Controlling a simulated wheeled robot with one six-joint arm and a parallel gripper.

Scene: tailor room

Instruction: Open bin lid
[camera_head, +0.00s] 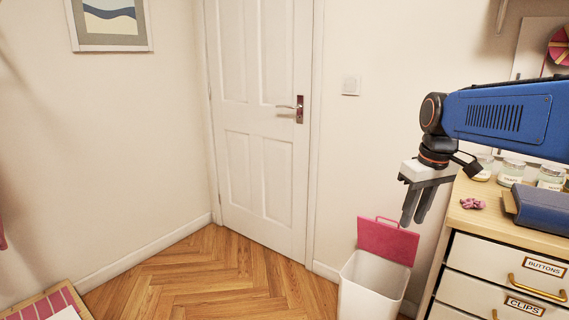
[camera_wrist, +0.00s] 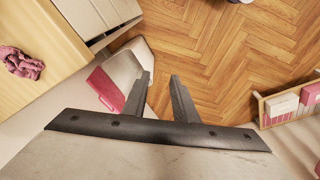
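A white bin (camera_head: 370,288) stands on the floor between the door and the drawer cabinet. Its pink lid (camera_head: 388,241) is tilted up at the back of the bin, so the bin is open at the top. The lid has a loop handle on its upper edge. My gripper (camera_head: 412,220) hangs above and to the right of the lid, with its fingers apart and nothing between them. In the wrist view my gripper (camera_wrist: 160,80) shows two spread fingers, with the pink lid (camera_wrist: 106,90) and white bin (camera_wrist: 125,66) to the left and beyond, partly behind the left finger.
The cabinet (camera_head: 490,260) with labelled drawers stands close on the right, with jars (camera_head: 512,172), a pink cloth (camera_head: 473,204) and a blue box on top. A closed white door (camera_head: 265,120) is behind. The wooden floor (camera_head: 215,270) left of the bin is clear.

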